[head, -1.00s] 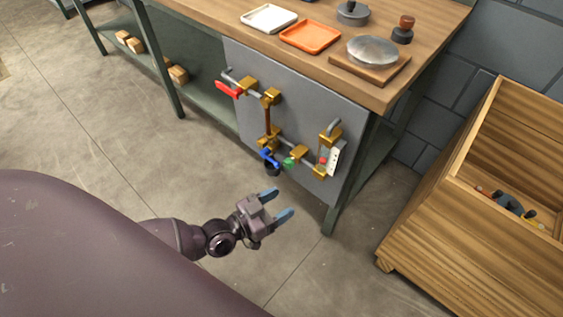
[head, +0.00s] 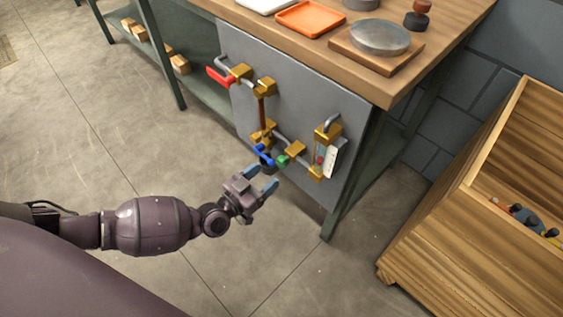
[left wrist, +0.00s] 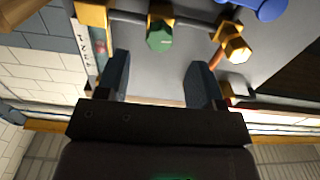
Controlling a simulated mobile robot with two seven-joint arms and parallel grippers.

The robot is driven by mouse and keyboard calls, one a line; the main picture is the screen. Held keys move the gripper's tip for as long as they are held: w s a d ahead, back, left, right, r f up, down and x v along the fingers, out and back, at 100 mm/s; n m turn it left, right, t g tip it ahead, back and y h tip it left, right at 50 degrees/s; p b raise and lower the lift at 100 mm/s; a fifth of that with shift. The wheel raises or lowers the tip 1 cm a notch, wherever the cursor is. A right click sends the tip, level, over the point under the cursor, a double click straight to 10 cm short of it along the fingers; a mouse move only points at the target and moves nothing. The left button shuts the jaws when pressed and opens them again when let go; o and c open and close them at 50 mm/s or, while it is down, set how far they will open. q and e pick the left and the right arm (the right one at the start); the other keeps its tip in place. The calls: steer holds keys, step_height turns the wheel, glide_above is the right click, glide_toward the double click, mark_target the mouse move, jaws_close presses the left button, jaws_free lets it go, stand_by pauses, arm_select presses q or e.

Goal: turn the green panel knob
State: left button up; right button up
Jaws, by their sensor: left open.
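The green knob (head: 283,160) sits low on the grey panel (head: 295,98), on the pipe run between a blue lever and a brass fitting. In the left wrist view the green knob (left wrist: 160,38) shows as a faceted cap under a brass block, beyond the fingertips and between their lines. My left gripper (head: 264,180) is open and empty, just in front of and below the knob, apart from it. In the left wrist view its two dark blue fingers (left wrist: 160,75) stand wide apart. My right gripper is not in view.
A blue lever (head: 264,154) lies close left of the knob. A red lever (head: 220,77) is at the upper left of the panel. A gauge with a white scale (head: 331,160) is to the right. A wooden crate (head: 430,245) stands at the right; the floor before the panel is clear.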

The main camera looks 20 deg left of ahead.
mark_target(280, 165)
arm_select(q)
steer(key=x, duration=0.2)
steer(key=b+x, duration=0.1)
steer(key=x, duration=0.2)
steer(key=shift+f, duration=0.2)
steer(key=shift+x, duration=0.9)
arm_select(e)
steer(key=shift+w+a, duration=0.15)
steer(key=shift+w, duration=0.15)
arm_select(q)
steer(key=shift+r, duration=0.1)
steer(key=shift+c, duration=0.3)
steer(key=c, duration=0.9)
steer(key=shift+o, duration=0.2)
steer(key=shift+n, duration=0.3)
